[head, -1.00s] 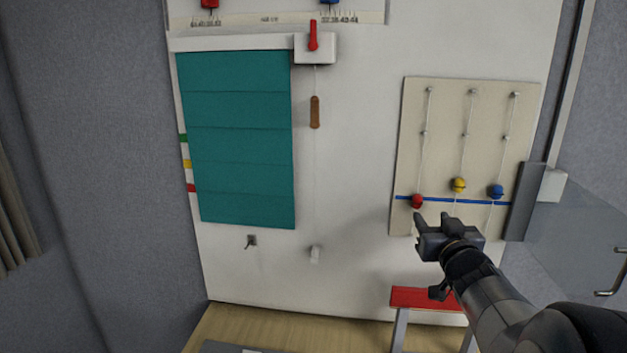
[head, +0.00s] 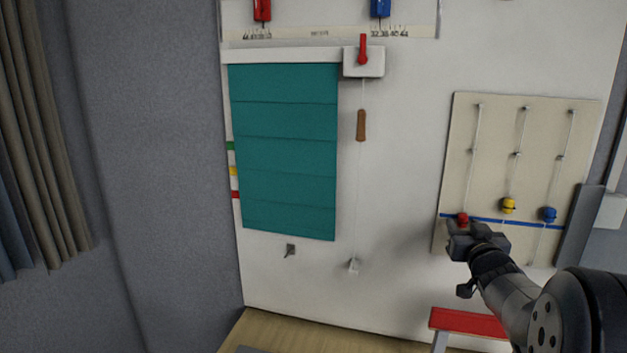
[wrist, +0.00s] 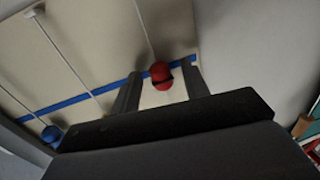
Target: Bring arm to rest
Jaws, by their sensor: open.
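My gripper (head: 466,230) is open and empty, in front of the lower left of a cream board (head: 490,130) on the wall. A red ball (head: 462,218) on a cord shows right above the fingers in the head view, partly hidden by them. In the wrist view the red ball (wrist: 160,72) shows between the two finger tips of my gripper (wrist: 160,92). I cannot tell whether the fingers touch it.
A yellow ball (head: 508,205) and a blue ball (head: 550,214) hang beside it at a blue line. A red-topped bench (head: 468,322) stands below. Left are a teal blind (head: 285,150), a pull cord with brown handle (head: 361,125) and curtains (head: 45,130).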

